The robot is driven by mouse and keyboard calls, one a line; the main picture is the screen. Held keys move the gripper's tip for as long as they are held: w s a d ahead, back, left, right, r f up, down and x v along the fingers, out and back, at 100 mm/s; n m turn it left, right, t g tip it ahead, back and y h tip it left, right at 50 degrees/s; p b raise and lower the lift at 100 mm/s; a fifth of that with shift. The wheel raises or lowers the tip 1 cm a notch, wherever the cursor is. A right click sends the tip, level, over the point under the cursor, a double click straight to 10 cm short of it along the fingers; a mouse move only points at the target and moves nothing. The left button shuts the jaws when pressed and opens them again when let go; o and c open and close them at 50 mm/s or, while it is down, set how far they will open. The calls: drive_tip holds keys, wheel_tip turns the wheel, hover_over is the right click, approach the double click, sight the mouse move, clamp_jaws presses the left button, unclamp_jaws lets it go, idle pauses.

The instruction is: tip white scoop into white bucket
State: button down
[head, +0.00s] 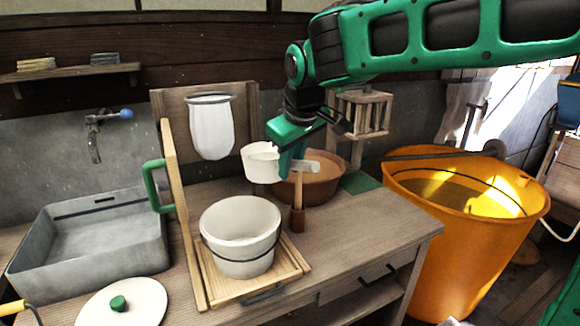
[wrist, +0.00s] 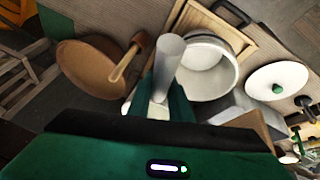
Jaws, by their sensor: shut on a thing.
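The white scoop (head: 262,163) is held in the air above the bench, behind and slightly right of the bucket in the head view. It looks roughly upright, mouth up; its contents cannot be made out. My gripper (head: 292,162) is shut on its pale handle (head: 307,167), which also shows between the fingers in the wrist view (wrist: 169,56). The white bucket (head: 240,262) stands upright on a slatted wooden board. In the wrist view the bucket (wrist: 228,82) is just right of the handle. The scoop's cup is mostly hidden there by my fingers.
A brown bowl (head: 323,192) stands behind right, with a wooden tool (head: 297,216) in front of it. A white bag (head: 211,130) hangs over the bucket's back. A grey sink (head: 140,262) is left, a white lid (head: 140,303) front left, an orange tub (head: 440,250) right.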

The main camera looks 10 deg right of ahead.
drive_tip(key=shift+s+a+f+n+t+h, duration=0.2)
drive_tip(key=shift+a+f+n+t+h, duration=0.25)
drive_tip(key=shift+t+h, duration=0.75)
drive_tip(key=shift+s+a+f+n+t+h, duration=0.2)
drive_tip(key=shift+f+n+t+h, duration=0.35)
drive_tip(key=shift+h, duration=1.05)
drive_tip(key=shift+s+a+f+n+t+h, duration=0.15)
drive_tip(key=shift+a+f+n+t+h, duration=0.3)
drive_tip(key=shift+t+h, duration=0.85)
drive_tip(key=shift+s+t+h, duration=0.1)
drive_tip(key=shift+t+h, duration=0.15)
drive_tip(key=shift+h, duration=0.15)
drive_tip(key=shift+a+f+h, duration=0.2)
drive_tip(key=shift+h, duration=0.1)
drive_tip(key=shift+s+a+n+t, duration=0.15)
drive_tip(key=shift+n+t, duration=0.1)
drive_tip(key=shift+t, duration=0.15)
drive_tip(key=shift+s+a+f+n+t+h, duration=0.3)
drive_tip(key=shift+a+f+n+t+h, duration=0.2)
drive_tip(key=shift+t+h, duration=0.4)
drive_tip(key=shift+s+a+f+n+t+h, duration=0.3)
drive_tip(key=shift+a+f+n+t+h, duration=0.3)
drive_tip(key=shift+t, duration=0.4)
drive_tip(key=shift+d+r, duration=0.1)
